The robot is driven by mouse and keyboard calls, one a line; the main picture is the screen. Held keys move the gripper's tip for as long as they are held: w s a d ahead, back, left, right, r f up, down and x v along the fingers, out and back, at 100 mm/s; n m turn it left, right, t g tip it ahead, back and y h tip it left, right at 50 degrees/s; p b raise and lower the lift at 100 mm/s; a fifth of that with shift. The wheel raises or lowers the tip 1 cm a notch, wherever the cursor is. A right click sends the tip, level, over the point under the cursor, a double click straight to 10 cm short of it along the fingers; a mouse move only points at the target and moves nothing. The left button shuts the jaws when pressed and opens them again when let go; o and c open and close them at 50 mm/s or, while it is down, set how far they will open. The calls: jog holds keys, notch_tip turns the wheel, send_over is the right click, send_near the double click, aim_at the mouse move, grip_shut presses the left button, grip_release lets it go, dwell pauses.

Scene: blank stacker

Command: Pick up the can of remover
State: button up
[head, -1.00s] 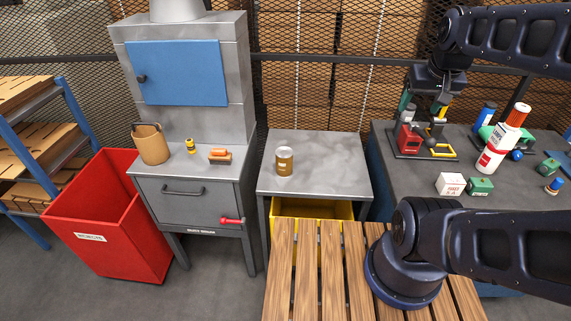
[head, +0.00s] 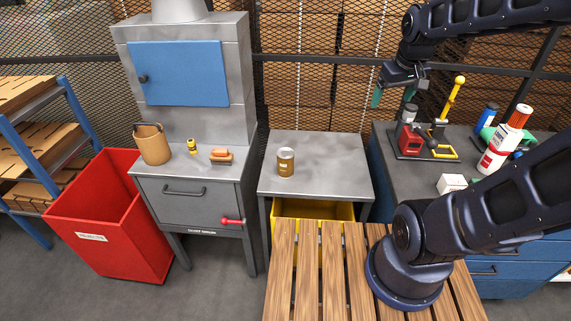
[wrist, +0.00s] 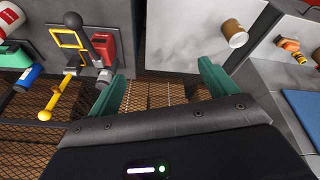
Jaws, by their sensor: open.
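A brownish-gold can (head: 286,162) with a pale label stands upright on the small grey metal table (head: 335,180) in the middle of the head view. I take it for the can of remover, though its label is too small to read. In the wrist view the can (wrist: 233,34) shows at the upper right, beyond the right finger. My gripper (head: 396,97) is raised to the right of the can and well above the table, apart from it. Its two teal fingers are open and nothing is between them in the wrist view (wrist: 160,72).
Right of the small table, a dark workbench (head: 400,180) holds a red device with a yellow lever (head: 411,139), a red-and-white bottle (head: 494,156) and a white box (head: 451,183). A grey furnace (head: 190,185) stands left. The tabletop around the can is clear.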

jog(key=w+a+f+n+g, duration=0.1)
jog(key=w+a+f+n, duration=0.3)
jog(key=w+a, duration=0.25)
jog(key=n+g, duration=0.3)
jog(key=n, duration=0.7)
send_over(285, 152)
notch_tip(285, 152, down, 20)
jog(key=shift+s+d+f, duration=0.1)
jog(key=shift+f, duration=0.45)
notch_tip(285, 152, down, 4)
jog(key=shift+f, duration=3.2)
jog(key=c, duration=1.3)
